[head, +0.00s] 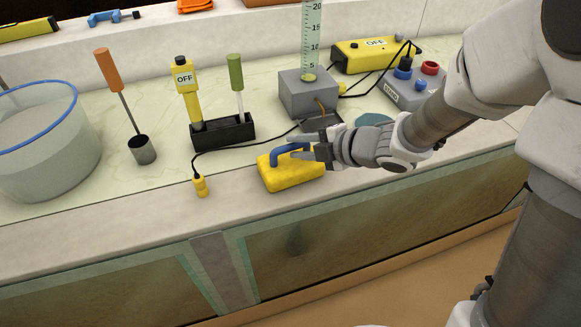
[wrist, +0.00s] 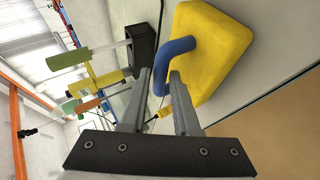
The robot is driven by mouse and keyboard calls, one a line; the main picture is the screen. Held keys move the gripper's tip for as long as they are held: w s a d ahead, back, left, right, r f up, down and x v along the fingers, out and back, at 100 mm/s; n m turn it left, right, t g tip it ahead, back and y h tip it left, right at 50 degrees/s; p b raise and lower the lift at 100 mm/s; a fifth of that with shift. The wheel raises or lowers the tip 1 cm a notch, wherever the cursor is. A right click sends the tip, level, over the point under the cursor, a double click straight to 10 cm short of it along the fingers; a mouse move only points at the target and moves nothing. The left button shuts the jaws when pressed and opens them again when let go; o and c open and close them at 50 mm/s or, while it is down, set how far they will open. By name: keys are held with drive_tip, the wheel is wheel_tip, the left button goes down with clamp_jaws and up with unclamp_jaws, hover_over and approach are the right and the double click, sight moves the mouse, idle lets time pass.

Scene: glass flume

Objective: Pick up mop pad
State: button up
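The mop pad is a yellow block (head: 292,176) with a blue arched handle (head: 284,152) on top. It lies on the pale ledge in the middle of the head view. It also fills the upper right of the wrist view as a yellow slab (wrist: 212,50) with the blue handle (wrist: 178,48). My gripper (head: 294,148) reaches in from the right at the handle. In the wrist view, its two grey fingers (wrist: 160,78) stand apart with part of the handle between their tips. A firm hold on the handle is not visible.
A yellow plug (head: 200,186) on a black cable lies left of the pad. A black holder (head: 222,132) with tools, a grey cup (head: 142,150) and a clear tub (head: 45,140) stand further left. A grey block (head: 306,94) stands behind. The ledge drops off in front.

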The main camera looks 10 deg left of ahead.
drive_tip(key=x, duration=0.2)
drive_tip(key=shift+w+a+f, duration=0.1)
drive_tip(key=shift+a+f, duration=0.1)
clamp_jaws()
idle(1.2)
